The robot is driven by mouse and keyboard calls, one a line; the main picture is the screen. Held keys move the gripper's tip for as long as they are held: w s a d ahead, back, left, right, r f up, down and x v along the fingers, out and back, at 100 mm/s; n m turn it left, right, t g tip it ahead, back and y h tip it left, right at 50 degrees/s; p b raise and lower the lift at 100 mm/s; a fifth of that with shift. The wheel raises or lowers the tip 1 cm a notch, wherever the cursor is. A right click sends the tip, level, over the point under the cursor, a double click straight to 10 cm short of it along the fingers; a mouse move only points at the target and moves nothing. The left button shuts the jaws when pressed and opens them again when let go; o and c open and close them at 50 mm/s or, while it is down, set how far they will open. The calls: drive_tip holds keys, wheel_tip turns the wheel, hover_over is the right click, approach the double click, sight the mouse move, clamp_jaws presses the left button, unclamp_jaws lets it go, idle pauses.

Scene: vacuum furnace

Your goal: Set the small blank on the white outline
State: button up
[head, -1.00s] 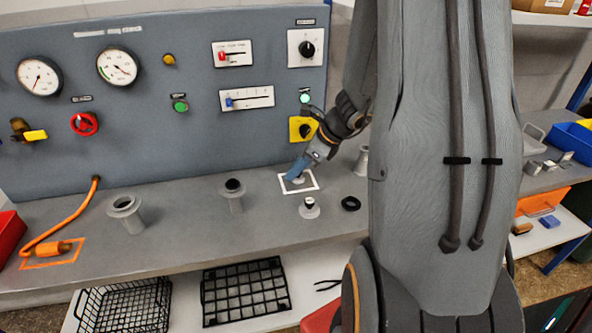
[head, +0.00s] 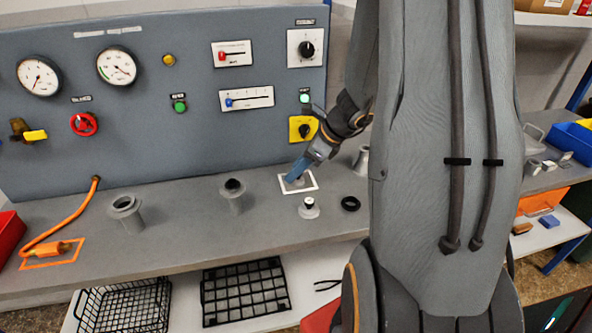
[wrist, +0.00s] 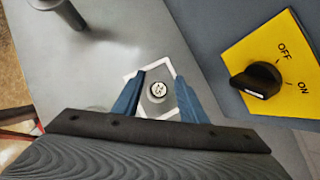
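The small blank (wrist: 158,90), a round pale disc with marks on its top, lies flat inside the white outline (wrist: 170,66) in the wrist view. The same outline (head: 314,188) is on the bench below the panel in the head view, with the blank (head: 299,181) partly hidden by the fingers. My gripper (wrist: 161,92) has its two blue fingers on either side of the blank, with gaps showing between them and it. In the head view my gripper (head: 293,177) reaches down to the outline.
A knobbed grey piece (head: 309,208) and a black ring (head: 350,204) stand close in front of the outline. A grey flanged post (head: 233,195) is to the left. The yellow switch plate (head: 302,128) is on the panel just behind my gripper.

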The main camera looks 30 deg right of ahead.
drive_tip(key=v, duration=1.1)
drive_tip(key=shift+s+a+f+n+g+h, duration=0.7)
drive_tip(key=shift+s+a+n, duration=1)
drive_tip(key=shift+a+n, duration=2.2)
drive_tip(key=shift+s+a+f+n+g+h, duration=0.7)
drive_tip(key=shift+s+a+n, duration=1.35)
drive_tip(key=shift+n, duration=3.4)
drive_tip(key=shift+s+a+f+n+g+h, duration=0.65)
drive_tip(key=shift+s+a+n, duration=0.75)
drive_tip(key=shift+a+n, duration=2.65)
